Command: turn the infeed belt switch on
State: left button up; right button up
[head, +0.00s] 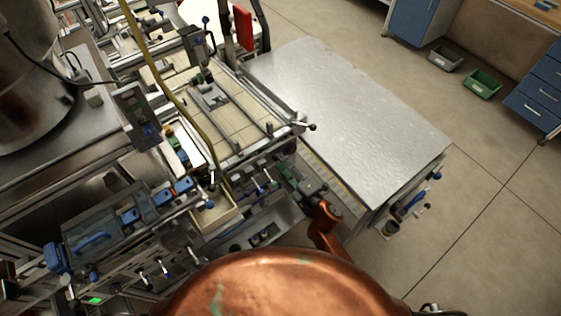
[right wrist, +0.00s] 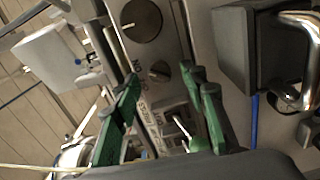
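In the right wrist view, a small metal toggle lever (right wrist: 182,128) stands out from a grey labelled panel (right wrist: 175,50). The lettering is too tilted and small to read surely, so I cannot confirm that this is the infeed belt switch or tell its position. My right gripper (right wrist: 160,82) has its green fingers spread, with the lever seen between them, nearer the right finger. I cannot tell whether they touch. My left gripper is not in view.
A large dark knob (right wrist: 142,20) and a smaller knob (right wrist: 160,70) are on the panel. A black box (right wrist: 245,50) and a metal handle (right wrist: 300,60) stand to the right. A broad grey tabletop (head: 350,110) is bare in the head view.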

jog(key=v, duration=1)
jog(key=shift+s+d, duration=0.15)
jog(key=shift+s, duration=0.05)
